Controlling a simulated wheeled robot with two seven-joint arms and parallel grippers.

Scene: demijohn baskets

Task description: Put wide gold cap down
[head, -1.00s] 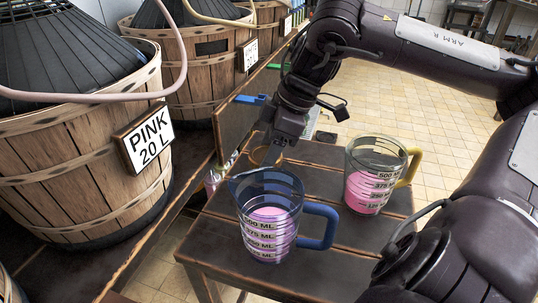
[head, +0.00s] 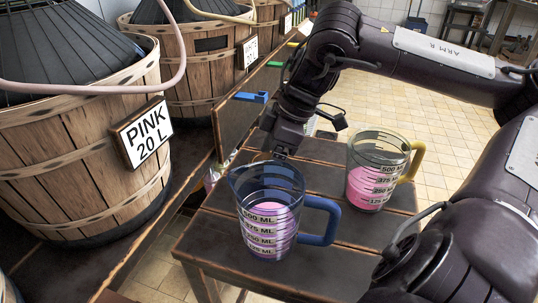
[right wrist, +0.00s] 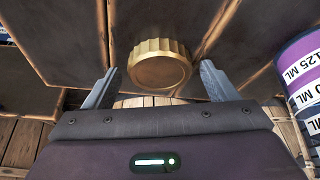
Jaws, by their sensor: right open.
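The wide gold cap (right wrist: 160,63) has a ribbed edge and shows in the right wrist view, lying on the dark wooden planks (right wrist: 70,40). My right gripper (right wrist: 160,75) is open, with one finger on each side of the cap and a visible gap to both sides. In the head view my right gripper (head: 281,155) points down just behind the blue-handled jug (head: 268,215). The cap cannot be made out there. My left gripper is not in view.
The blue-handled jug and a yellow-handled jug (head: 378,170), both with pink liquid, stand on the small wooden table (head: 300,270). A basketed demijohn labelled PINK 20 L (head: 90,165) stands on the left bench. A blue tap-like part (head: 250,97) sits at the bench edge.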

